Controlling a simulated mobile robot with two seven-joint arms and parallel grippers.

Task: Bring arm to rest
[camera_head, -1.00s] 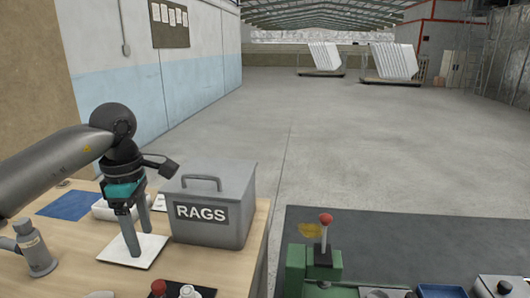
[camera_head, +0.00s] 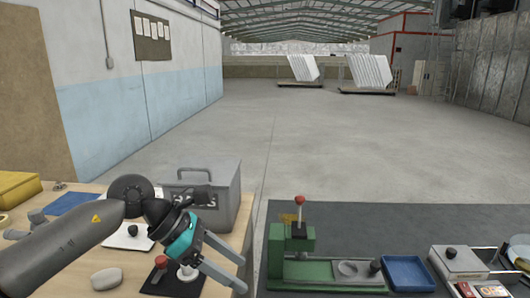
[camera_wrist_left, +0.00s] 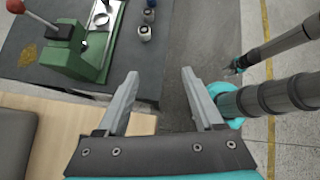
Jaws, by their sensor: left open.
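My left arm reaches in from the left over the wooden table in the head view. Its gripper (camera_head: 241,273) is open and empty, with its fingers pointing right and down near the table's right edge. In the left wrist view its two fingers (camera_wrist_left: 160,73) stand apart with nothing between them. Dark arm links with a teal part show at the right of the left wrist view; whether a right gripper's jaws are open there is unclear. No right arm shows in the head view.
A grey lidded box (camera_head: 222,175) stands behind my left gripper, its label partly hidden. A green press (camera_head: 300,250) with a red knob and a blue tray (camera_head: 408,273) are on the bench to the right. A yellow case (camera_head: 15,188) lies at far left. Open floor lies beyond.

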